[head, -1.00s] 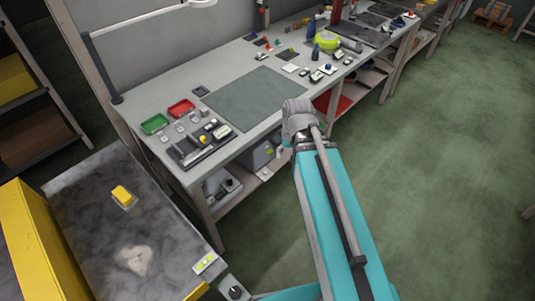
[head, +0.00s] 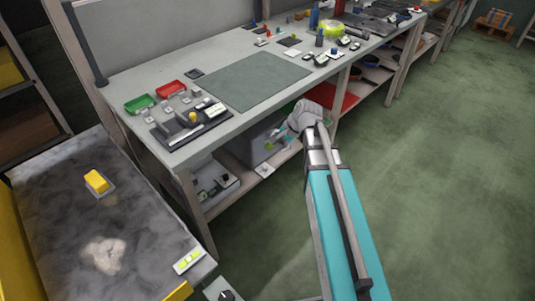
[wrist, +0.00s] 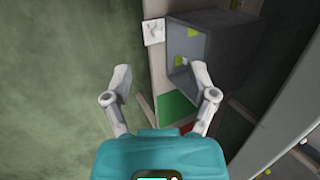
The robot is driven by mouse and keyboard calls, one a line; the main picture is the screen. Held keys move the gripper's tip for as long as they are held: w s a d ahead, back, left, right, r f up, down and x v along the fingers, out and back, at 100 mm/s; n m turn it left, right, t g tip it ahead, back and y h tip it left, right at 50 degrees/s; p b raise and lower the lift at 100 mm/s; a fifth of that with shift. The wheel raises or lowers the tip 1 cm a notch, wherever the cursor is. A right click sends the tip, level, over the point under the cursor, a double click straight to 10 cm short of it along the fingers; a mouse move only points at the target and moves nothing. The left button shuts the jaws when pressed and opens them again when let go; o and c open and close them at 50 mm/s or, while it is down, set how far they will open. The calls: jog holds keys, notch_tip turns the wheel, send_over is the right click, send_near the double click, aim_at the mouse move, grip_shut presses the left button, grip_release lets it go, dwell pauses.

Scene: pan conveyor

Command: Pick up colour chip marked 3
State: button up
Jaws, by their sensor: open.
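No marking 3 is readable in either view, so I cannot tell which thing is the colour chip marked 3. In the wrist view, my gripper (wrist: 161,78) is open and empty, with its fingers spread over the edge of the lower shelf. A white tile (wrist: 154,31) with a faint dark mark lies ahead, beside a grey open bin (wrist: 213,58). Several small yellow-green pieces (wrist: 193,33) show in and around the bin. In the head view, my gripper (head: 278,137) is beside the workbench's front, near the grey bin (head: 257,153); the white tile (head: 264,171) lies on the shelf edge.
The workbench top (head: 160,79) overhangs the lower shelf (head: 232,193). Green (wrist: 178,107) and red (wrist: 187,127) flat pieces lie near the bin in the wrist view. A conveyor (head: 145,235) stands at left. The green floor (head: 430,180) at right is clear.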

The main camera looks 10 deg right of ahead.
jog(key=w+d+f+m+t+y+b, duration=0.35)
jog(key=w+f+m+b, duration=0.65)
jog(key=f+b, duration=0.5)
jog(key=m+t+b, duration=0.4)
jog(key=m+b, duration=0.4)
jog(key=b, duration=0.9)
send_near(268, 143)
jog(key=shift+r+v, duration=0.2)
jog(key=shift+v, duration=0.9)
jog(key=shift+r+v, duration=0.15)
jog(key=shift+v, duration=1)
jog(key=shift+w+a, duration=0.1)
jog(key=shift+w, duration=0.1)
jog(key=shift+b+x, duration=1.6)
jog(key=shift+x, duration=2.7)
jog(key=shift+b+x, duration=1.15)
jog(key=shift+x, duration=1.4)
jog(key=shift+s+a+f, duration=0.1)
jog(key=shift+s+f, duration=0.05)
